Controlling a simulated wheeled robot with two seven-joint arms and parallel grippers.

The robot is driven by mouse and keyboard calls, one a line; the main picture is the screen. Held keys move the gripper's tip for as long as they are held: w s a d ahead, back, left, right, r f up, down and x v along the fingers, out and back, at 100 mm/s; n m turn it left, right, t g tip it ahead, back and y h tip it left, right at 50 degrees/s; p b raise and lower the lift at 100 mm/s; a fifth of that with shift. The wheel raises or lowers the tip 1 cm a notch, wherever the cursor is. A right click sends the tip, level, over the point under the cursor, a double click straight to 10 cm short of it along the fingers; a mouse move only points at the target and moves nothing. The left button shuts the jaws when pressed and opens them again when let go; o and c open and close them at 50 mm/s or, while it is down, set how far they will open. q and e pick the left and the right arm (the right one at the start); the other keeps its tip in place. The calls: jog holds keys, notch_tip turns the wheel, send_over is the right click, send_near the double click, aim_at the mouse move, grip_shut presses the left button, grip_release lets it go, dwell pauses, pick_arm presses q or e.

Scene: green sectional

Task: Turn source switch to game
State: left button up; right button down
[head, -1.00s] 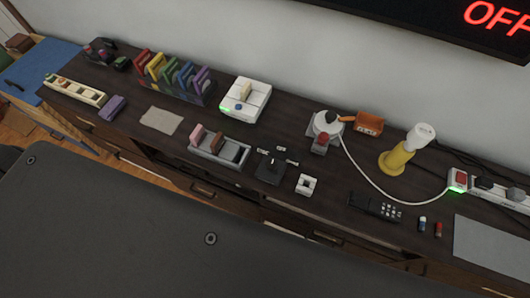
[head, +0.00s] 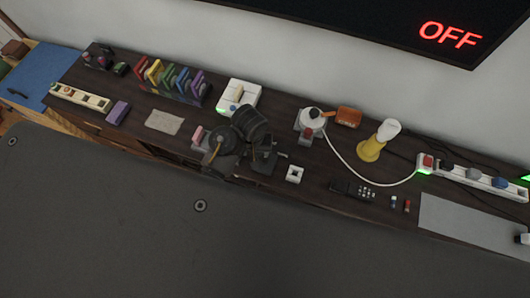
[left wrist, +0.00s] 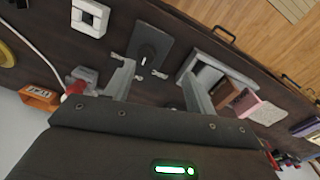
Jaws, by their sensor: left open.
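The source switch (left wrist: 152,45) is a dark square plate with a round knob and a short white mark, lying on the dark cabinet top. It shows in the left wrist view, with small pale tags near its edge; I cannot read their lettering. My left gripper (left wrist: 160,88) is open and empty, its two pale fingers spread near the switch, apart from the knob. In the head view, my left arm and gripper (head: 263,152) cover most of the switch. My right gripper is in neither view.
A grey tray (left wrist: 205,65) with pink and brown blocks stands beside the switch. A small white square frame (head: 294,174) lies to its right. A white console (head: 240,93) and coloured cases (head: 170,82) stand behind. A white cable runs to a power strip (head: 470,176).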

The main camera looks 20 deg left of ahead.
aim_at(265, 160)
pick_arm(q)
jog(key=w+f, duration=0.1)
jog(key=f, duration=0.2)
jog(key=w+d+f, duration=0.1)
jog(key=f, duration=0.2)
jog(key=d+f, duration=0.1)
jog(key=f, duration=0.2)
jog(key=shift+w+d+f, duration=0.15)
jog(key=shift+w+f, duration=0.05)
jog(key=shift+w, duration=0.2)
jog(key=shift+c, duration=0.2)
jog(key=c, duration=0.9)
